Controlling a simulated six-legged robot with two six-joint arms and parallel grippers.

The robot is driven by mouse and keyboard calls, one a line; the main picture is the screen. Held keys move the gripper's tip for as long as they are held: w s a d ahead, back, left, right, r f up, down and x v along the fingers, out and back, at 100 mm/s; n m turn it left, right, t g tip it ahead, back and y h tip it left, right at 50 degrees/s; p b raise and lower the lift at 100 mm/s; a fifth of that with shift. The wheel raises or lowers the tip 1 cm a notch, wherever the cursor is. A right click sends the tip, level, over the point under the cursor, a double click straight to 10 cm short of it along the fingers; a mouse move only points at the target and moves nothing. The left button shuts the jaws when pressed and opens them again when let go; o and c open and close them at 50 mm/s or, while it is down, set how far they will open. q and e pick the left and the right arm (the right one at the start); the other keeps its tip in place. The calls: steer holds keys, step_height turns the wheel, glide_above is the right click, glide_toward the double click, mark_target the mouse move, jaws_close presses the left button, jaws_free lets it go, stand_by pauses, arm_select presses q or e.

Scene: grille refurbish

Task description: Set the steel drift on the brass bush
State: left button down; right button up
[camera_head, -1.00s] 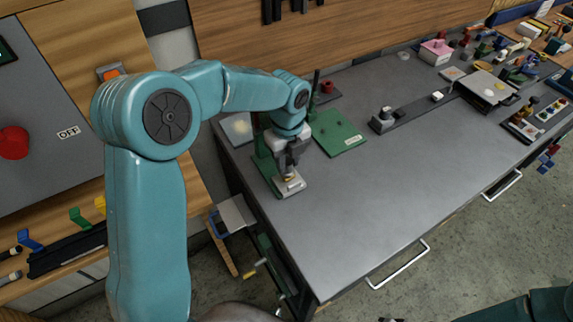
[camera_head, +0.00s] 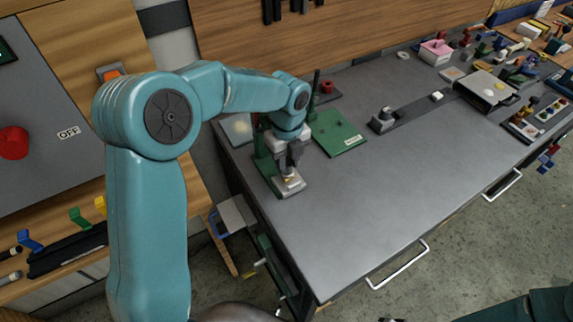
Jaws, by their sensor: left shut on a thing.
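My left gripper (camera_head: 289,166) points down at the left end of the grey bench, over a small pale metal block on a green press base (camera_head: 272,177). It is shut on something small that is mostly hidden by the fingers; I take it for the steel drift. A small brass-coloured spot, likely the brass bush (camera_head: 289,179), shows on the block just under the fingertips. I cannot tell whether the held piece touches it.
A green plate (camera_head: 338,132) lies right of the press. A dark rail with a grey block (camera_head: 382,120) runs across the bench. A pink box (camera_head: 435,52) and several small parts stand at the far right. The bench's front middle is clear.

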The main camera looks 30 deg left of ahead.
mark_target(287, 162)
arm_select(q)
steer(key=shift+f, duration=0.1)
stand_by(0.3)
steer(key=shift+c, duration=0.9)
jaws_free()
steer(key=shift+r+p, duration=3)
steer(key=shift+r, duration=0.55)
